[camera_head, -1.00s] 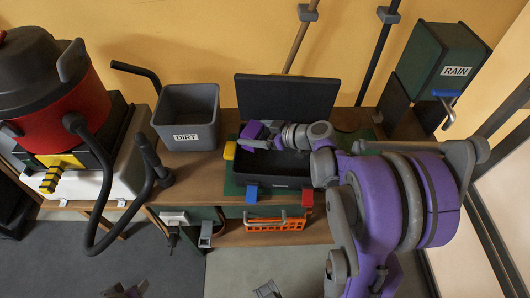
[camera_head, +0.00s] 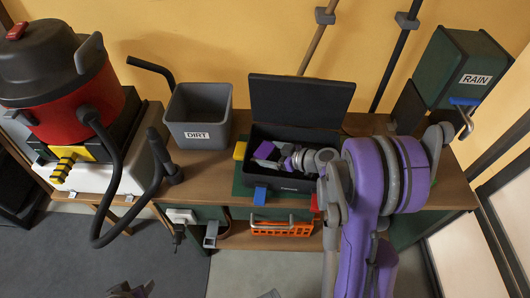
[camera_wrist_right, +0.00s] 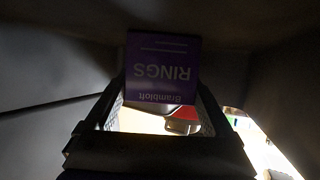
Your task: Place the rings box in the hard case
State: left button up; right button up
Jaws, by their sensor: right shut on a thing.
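The hard case (camera_head: 301,102) is a black case standing open on the workbench, lid upright at the back. My right gripper (camera_head: 264,156) reaches into it from the right, inside its walls. It is shut on the purple rings box (camera_head: 265,149), at the left part of the case interior. Whether the box touches the case floor cannot be told. In the right wrist view the rings box (camera_wrist_right: 162,70) sits between the fingers, its "RINGS" label upside down, with dark case walls around.
A grey DIRT bin (camera_head: 197,116) and a red and black vacuum (camera_head: 60,90) with a hose stand left of the case. An orange basket (camera_head: 282,229) is below.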

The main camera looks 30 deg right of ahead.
aim_at(271, 154)
jog(key=o, duration=1.2)
jog(key=shift+f, duration=0.1)
jog(key=shift+o, duration=0.2)
jog(key=v, duration=0.7)
jog(key=shift+s+d+r, duration=0.2)
jog(key=shift+r, duration=0.05)
